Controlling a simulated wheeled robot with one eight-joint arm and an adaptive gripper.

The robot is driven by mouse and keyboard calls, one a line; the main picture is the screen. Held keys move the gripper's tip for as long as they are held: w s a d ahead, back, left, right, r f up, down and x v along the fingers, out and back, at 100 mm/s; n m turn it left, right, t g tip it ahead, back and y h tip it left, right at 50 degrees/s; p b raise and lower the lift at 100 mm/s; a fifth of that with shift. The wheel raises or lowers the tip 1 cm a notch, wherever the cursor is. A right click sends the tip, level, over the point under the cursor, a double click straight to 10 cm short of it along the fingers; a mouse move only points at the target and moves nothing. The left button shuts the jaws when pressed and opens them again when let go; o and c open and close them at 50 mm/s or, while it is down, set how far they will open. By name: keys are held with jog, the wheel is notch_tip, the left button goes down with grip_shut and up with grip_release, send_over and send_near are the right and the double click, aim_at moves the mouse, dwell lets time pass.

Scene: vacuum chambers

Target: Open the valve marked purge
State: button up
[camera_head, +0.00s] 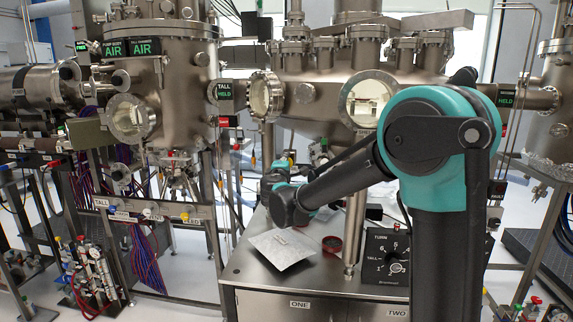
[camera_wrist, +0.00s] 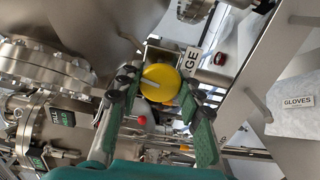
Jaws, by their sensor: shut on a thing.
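In the wrist view, a round yellow knob (camera_wrist: 161,81) with a grey pointer bar sits between the two green-padded fingers of my gripper (camera_wrist: 157,86). My gripper is shut on this knob. A white label (camera_wrist: 190,62) beside the knob shows the letters "GE"; the rest of it is hidden. The pointer bar lies roughly across the picture, tilted slightly. In the head view, my arm reaches away over the bench toward the chambers, and I cannot make out the knob or the fingertips there.
A red knob (camera_wrist: 142,120) is close to my left finger. A bag labelled GLOVES (camera_wrist: 297,103) lies at the right. In the head view, steel chambers (camera_head: 310,95) stand behind, and a black TURN dial box (camera_head: 388,252) and pale packet (camera_head: 283,249) are on the bench (camera_head: 245,278).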

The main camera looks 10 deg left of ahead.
jog(key=shift+n, duration=1)
jog(key=o, duration=1.2)
jog(key=s, duration=1.2)
jog(key=shift+a, duration=0.25)
